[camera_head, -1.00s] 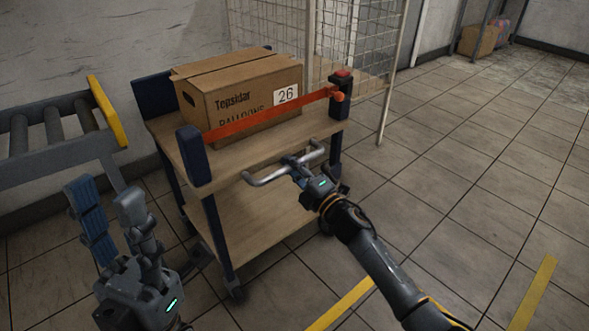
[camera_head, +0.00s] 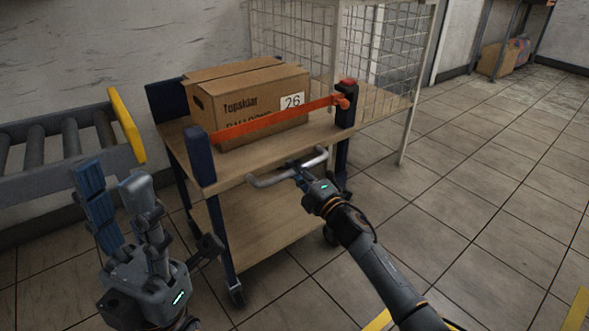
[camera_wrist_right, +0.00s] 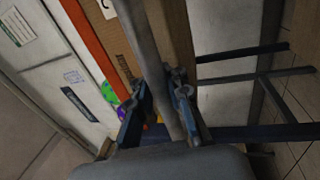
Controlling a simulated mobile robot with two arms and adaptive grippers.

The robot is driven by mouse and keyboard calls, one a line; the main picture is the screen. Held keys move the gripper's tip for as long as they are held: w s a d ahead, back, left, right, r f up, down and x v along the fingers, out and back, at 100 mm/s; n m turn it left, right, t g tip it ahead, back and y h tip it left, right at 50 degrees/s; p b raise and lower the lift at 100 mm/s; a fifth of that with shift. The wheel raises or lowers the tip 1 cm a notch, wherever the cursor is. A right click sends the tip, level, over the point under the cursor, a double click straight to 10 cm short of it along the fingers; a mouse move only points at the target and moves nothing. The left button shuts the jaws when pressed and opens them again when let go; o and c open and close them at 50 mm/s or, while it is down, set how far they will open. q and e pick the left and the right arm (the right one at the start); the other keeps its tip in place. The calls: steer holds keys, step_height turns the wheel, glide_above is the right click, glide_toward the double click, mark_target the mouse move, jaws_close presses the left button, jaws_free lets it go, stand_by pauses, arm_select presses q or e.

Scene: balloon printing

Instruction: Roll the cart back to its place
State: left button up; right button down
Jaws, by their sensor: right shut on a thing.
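The cart (camera_head: 265,215) has two wooden shelves, dark blue posts and wheels. It stands in front of the wall in the head view. A cardboard box (camera_head: 245,98) marked 26 sits on its top shelf behind an orange strap (camera_head: 270,122). My right gripper (camera_head: 306,178) is shut on the cart's grey handle (camera_head: 268,181). The handle (camera_wrist_right: 165,70) runs between its fingers in the right wrist view. My left gripper (camera_head: 120,205) is empty, with its fingers raised and apart, left of the cart and not touching the handle.
A roller conveyor (camera_head: 70,140) with a yellow end plate (camera_head: 127,125) stands left of the cart. A wire mesh rack (camera_head: 390,60) stands close behind and right of it. Open tiled floor (camera_head: 460,210) lies to the right. Yellow floor marks (camera_head: 577,308) show at lower right.

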steer(key=c, duration=1.3)
jaws_free()
steer(key=shift+f, duration=0.4)
steer(key=shift+o, duration=0.2)
steer(key=shift+r, duration=0.15)
steer(key=v, duration=1.2)
